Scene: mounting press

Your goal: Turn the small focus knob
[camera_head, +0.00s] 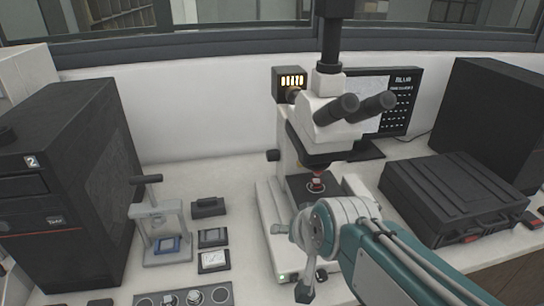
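A white microscope (287,140) with black eyepieces stands in the middle of the bench. A black knob (273,155) sticks out from the left of its column. A smaller pale knob-like part (277,229) shows low on the left side, close to my arm. I cannot tell which one is the small focus knob. My arm reaches in from the lower right, in front of the microscope base. A dark part at its end (304,291) hangs low near the base's front edge. My gripper's fingers are not clear, and I see nothing held.
A small press (159,226) with a blue piece stands to the left, beside several small dark boxes. A black case (452,190) lies on the right. A black cabinet (50,190) stands far left and a monitor (400,100) behind. Bare bench shows between the small boxes and the microscope.

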